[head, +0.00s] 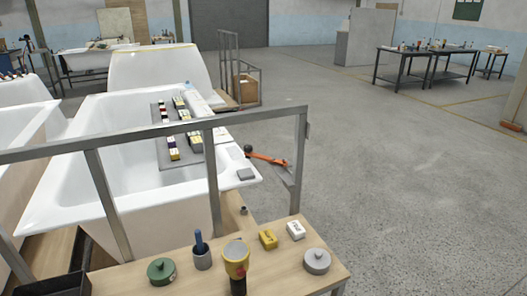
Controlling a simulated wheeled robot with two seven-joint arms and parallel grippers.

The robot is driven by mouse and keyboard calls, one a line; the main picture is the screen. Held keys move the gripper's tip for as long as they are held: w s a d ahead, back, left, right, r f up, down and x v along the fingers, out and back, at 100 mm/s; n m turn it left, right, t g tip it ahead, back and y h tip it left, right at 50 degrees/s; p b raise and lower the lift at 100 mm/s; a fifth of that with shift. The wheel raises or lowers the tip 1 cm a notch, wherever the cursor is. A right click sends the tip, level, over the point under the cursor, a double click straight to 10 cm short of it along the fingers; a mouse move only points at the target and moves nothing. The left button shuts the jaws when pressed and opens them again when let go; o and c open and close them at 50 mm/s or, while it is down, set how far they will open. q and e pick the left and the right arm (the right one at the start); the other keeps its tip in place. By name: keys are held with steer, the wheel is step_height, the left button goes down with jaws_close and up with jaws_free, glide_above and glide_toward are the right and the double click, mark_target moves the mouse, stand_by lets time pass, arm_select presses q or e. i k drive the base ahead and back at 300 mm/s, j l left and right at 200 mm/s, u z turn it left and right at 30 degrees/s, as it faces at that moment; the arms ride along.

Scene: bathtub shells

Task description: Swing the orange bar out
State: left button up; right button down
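The orange bar (267,159) is a short, thin bar near the right corner of the near white bathtub (80,125). It lies at a slight slant, its left end close to a dark round knob (247,149) and its right end near the metal frame's right post. I cannot tell how it is fixed at either end. Neither of my grippers is in view.
A grey metal rail (150,145) crosses in front of the tub. The concrete floor (400,180) to the right is clear.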

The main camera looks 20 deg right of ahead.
mark_target(284, 164)
steer(key=l+u, duration=0.15)
steer(key=l, duration=0.3)
steer(key=l+u, duration=0.2)
steer(key=l, duration=0.2)
steer(key=k+l+u, duration=0.15)
steer(key=l, duration=0.25)
steer(key=k+l+u, duration=0.15)
steer(key=l, duration=0.3)
steer(key=l+u, duration=0.2)
steer(key=l, duration=0.2)
steer(key=l+u, duration=0.2)
steer(key=l, duration=0.2)
steer(key=k+l+u, duration=0.15)
steer(key=l, duration=0.25)
steer(key=k+l+u, duration=0.2)
steer(key=l, duration=0.15)
steer(key=l+u, duration=0.15)
steer(key=l, duration=0.25)
steer(key=l+u, duration=0.25)
steer(key=l, duration=0.4)
steer(key=l+u, duration=0.3)
steer(key=l, duration=0.8)
steer(key=i+u, duration=0.05)
